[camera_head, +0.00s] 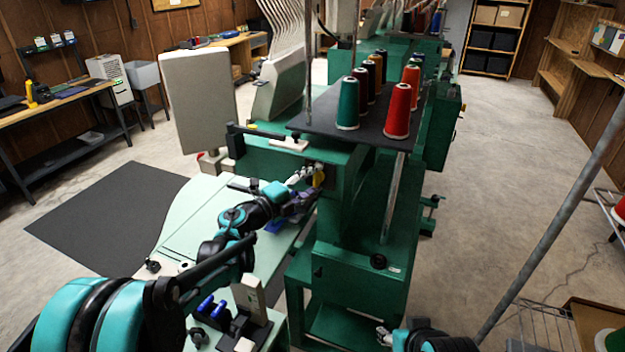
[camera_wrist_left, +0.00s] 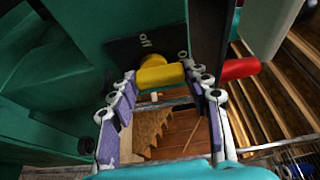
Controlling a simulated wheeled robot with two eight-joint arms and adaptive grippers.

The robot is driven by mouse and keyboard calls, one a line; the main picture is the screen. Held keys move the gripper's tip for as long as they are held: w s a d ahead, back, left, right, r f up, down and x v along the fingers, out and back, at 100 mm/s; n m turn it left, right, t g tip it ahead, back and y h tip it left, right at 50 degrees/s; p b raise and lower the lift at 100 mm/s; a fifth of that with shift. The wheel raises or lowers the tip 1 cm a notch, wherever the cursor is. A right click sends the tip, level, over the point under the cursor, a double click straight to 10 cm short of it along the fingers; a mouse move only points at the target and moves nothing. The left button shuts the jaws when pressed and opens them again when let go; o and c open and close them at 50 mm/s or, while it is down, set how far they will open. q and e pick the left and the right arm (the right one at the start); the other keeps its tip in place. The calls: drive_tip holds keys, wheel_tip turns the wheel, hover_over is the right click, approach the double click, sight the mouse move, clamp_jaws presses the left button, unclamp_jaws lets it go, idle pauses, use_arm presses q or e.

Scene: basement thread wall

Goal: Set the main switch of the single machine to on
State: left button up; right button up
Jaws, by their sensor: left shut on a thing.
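The green machine (camera_head: 352,240) stands in the middle of the head view. Its main switch is a yellow knob (camera_wrist_left: 160,75) on a dark plate (camera_wrist_left: 122,50) in the left wrist view. "Off" is printed above the knob; a second label to the right is partly cut off, with only an "o" legible. The knob's grip lies roughly crosswise in that view; I cannot tell its exact setting. My left gripper (camera_head: 312,180) is at the machine's near left side, its fingertips shut on the yellow knob. Part of my right gripper (camera_head: 384,336) shows at the bottom edge; its fingers are mostly hidden.
A pale green worktable (camera_head: 205,205) lies under my left arm. Thread cones (camera_head: 397,112) stand on a dark shelf (camera_head: 330,122) above the switch side. A red part (camera_wrist_left: 238,69) sits right of the knob. A slanted metal pole (camera_head: 555,180) stands at right. Open floor lies beyond.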

idle(0.3)
use_arm(q)
drive_tip(key=o, duration=1.2)
drive_tip(key=shift+c, duration=0.2)
drive_tip(key=v, duration=1.2)
drive_tip(key=shift+r, duration=0.1)
